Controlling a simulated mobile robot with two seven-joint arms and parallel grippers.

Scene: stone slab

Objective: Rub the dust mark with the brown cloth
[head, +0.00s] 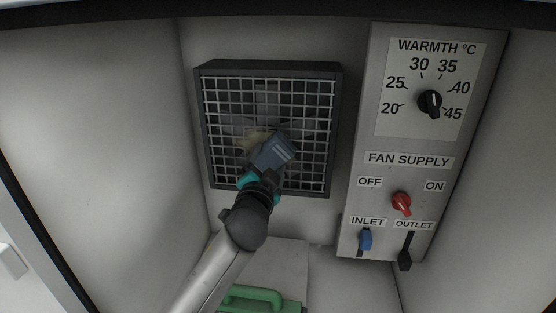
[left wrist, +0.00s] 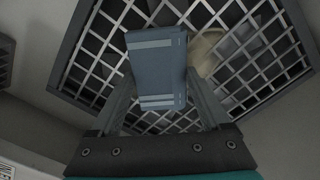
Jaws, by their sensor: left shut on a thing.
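A blue-grey folded cloth (head: 274,154) with pale stripes is held in front of the fan grille (head: 322,150). It looks blue-grey, not brown; no brown cloth shows. My left gripper (head: 265,168) is shut on it; in the left wrist view the cloth (left wrist: 157,65) sits between the two fingers. A tan, dusty-looking patch (head: 255,138) shows on the grille just up and left of the cloth. The patch also shows in the left wrist view (left wrist: 205,48), right beside the cloth and partly hidden by it. I cannot tell whether the cloth touches the grille. My right gripper is out of view.
A control panel (head: 357,190) stands to the right, with a black warmth dial (head: 430,103), a red fan switch (head: 401,203), a blue inlet lever (head: 366,239) and a black outlet lever (head: 405,255). A green handle (head: 262,294) lies low in front. Pale walls close in both sides.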

